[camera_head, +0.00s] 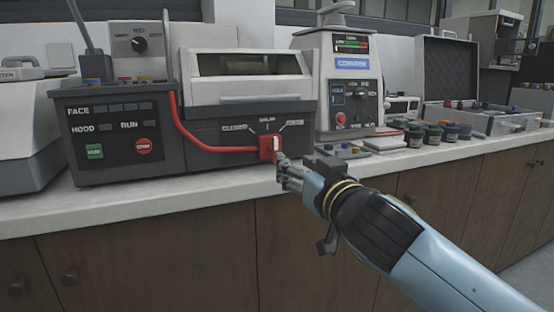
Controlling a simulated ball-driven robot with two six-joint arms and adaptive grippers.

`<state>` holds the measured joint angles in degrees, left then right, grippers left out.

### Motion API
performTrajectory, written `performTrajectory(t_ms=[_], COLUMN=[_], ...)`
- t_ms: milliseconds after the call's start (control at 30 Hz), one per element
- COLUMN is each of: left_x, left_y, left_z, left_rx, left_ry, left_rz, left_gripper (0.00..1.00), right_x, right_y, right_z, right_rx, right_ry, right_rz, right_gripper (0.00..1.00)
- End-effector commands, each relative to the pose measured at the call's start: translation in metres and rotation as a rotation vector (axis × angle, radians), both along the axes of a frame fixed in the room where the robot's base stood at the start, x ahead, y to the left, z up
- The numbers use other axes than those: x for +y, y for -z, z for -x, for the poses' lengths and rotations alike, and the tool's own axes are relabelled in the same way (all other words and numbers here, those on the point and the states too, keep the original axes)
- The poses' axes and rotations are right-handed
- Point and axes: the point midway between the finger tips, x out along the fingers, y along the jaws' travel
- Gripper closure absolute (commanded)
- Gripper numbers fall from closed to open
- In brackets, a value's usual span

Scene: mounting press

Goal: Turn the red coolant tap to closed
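The red coolant tap (266,148) sits low on the front of the dark grey machine (203,133), with a red hose (190,139) running into it from the left. A pale mark shows on the tap's right part. My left gripper is not in view.
A control box (118,135) with green and red buttons stands at the left. A white mounting press (345,85) stands right of the tap, with several small jars (433,134) beyond it.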

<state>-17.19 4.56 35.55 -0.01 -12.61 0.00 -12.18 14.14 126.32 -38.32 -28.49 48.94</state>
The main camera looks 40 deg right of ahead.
Motion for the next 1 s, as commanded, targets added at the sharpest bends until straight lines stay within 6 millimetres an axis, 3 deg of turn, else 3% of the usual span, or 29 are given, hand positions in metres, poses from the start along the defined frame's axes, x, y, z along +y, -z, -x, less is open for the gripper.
performTrajectory(t_ms=[500, 933, 1000], left_x=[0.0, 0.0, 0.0], left_y=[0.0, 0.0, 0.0], left_z=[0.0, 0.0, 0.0], left_rx=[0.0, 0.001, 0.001], left_ry=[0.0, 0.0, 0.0], left_rz=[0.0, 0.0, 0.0], left_gripper=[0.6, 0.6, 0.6], right_x=[-0.021, -0.024, -0.024], right_y=[0.002, 0.002, 0.002], right_z=[-0.088, -0.099, -0.099], right_rx=[0.003, 0.004, 0.005], right_ry=[0.001, 0.0, 0.0], right_rz=[-0.002, -0.001, -0.001], right_gripper=[0.6, 0.6, 0.69])
